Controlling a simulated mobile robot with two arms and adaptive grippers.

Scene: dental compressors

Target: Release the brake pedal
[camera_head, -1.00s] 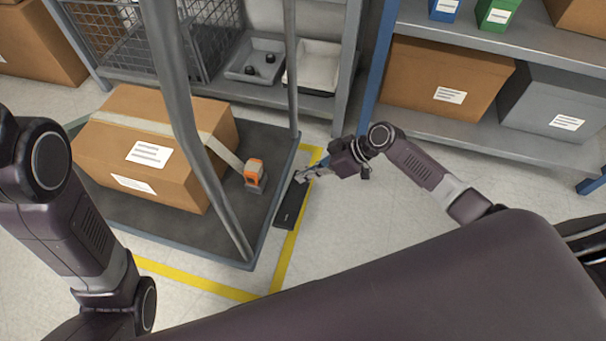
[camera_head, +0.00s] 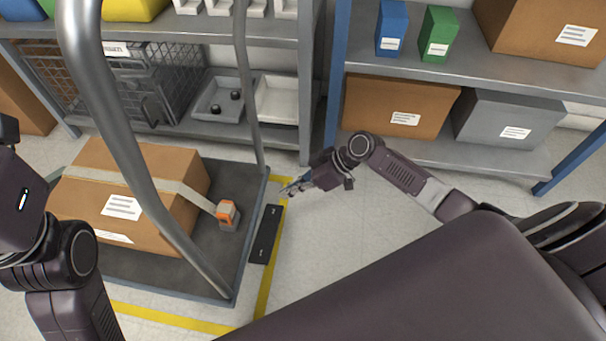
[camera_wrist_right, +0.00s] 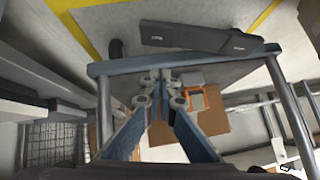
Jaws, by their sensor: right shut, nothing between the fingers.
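The brake pedal (camera_head: 265,235) is a long black plate beside the right edge of the grey platform cart (camera_head: 196,281), next to yellow floor tape. It also shows at the top of the right wrist view (camera_wrist_right: 192,37). My right gripper (camera_head: 286,190) is shut and empty, just past the pedal's far end and apart from it in the picture. In the right wrist view its fingertips (camera_wrist_right: 160,84) meet in front of the cart's rail. I cannot tell whether the pedal is pressed or raised. My left arm shows at the left edge, but its gripper is not in view.
A cardboard box (camera_head: 160,185) and an orange-and-grey strap buckle (camera_head: 228,214) are on the cart. The cart's tall metal handle (camera_head: 132,180) rises on the near side. Loaded shelves (camera_head: 420,72) stand behind. The floor right of the tape (camera_head: 310,235) is clear.

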